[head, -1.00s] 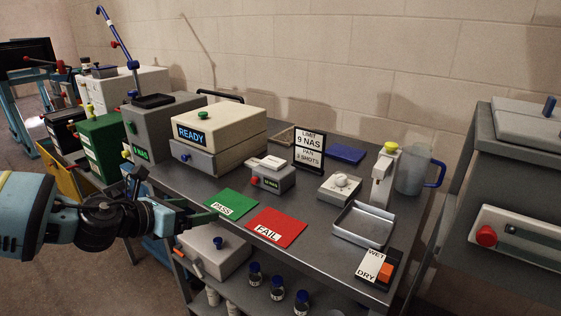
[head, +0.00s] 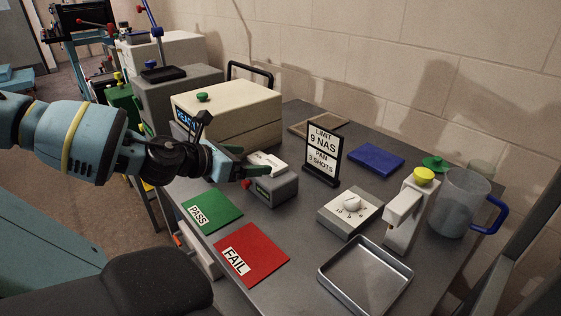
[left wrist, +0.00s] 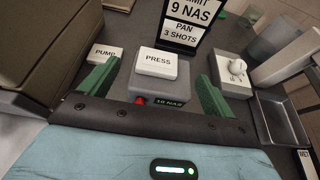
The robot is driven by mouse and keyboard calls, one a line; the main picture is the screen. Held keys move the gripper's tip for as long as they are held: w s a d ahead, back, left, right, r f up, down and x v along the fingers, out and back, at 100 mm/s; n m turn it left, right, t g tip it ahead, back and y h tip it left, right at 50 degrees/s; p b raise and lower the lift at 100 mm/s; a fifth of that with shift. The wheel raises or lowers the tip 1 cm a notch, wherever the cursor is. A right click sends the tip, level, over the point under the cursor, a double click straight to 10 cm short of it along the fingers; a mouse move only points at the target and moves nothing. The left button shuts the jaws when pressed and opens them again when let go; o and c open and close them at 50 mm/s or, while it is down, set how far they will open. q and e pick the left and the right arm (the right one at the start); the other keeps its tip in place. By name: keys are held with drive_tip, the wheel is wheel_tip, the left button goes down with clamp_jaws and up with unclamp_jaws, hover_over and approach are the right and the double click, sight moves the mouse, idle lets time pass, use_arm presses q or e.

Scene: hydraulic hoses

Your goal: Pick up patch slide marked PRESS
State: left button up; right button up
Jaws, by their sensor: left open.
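The patch slide marked PRESS (left wrist: 158,63) is a small white block. It lies on top of a small grey box with a dark display (left wrist: 168,102); in the head view the slide (head: 268,161) is partly covered by my gripper. My left gripper (head: 250,163) is open at the box. In the left wrist view its green fingers (left wrist: 157,74) stand on either side of the slide, with visible gaps. I cannot tell whether the fingertips are level with it. My right gripper is not in view.
A white piece marked PUMP (left wrist: 106,53) lies outside the left finger. A cream-topped machine (head: 235,105) stands close behind. The LIMIT sign (head: 322,155) and white dial box (head: 350,211) are to the right. Green PASS (head: 212,211) and red FAIL (head: 251,254) mats lie in front.

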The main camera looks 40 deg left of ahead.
sight(274, 161)
use_arm(q)
drive_tip(key=shift+b+x, duration=0.35)
drive_tip(key=shift+x, duration=0.8)
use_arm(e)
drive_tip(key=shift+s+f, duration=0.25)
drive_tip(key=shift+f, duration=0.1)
use_arm(q)
drive_tip(key=shift+f, duration=0.1)
drive_tip(key=w+f, duration=0.1)
drive_tip(key=w+f+b, duration=0.1)
drive_tip(key=shift+w+d+f, duration=0.1)
drive_tip(key=shift+w, duration=0.2)
drive_tip(key=shift+w+f+b, duration=0.25)
drive_tip(key=shift+w+b, duration=0.45)
drive_tip(key=shift+b, duration=0.1)
drive_tip(key=shift+w, duration=0.25)
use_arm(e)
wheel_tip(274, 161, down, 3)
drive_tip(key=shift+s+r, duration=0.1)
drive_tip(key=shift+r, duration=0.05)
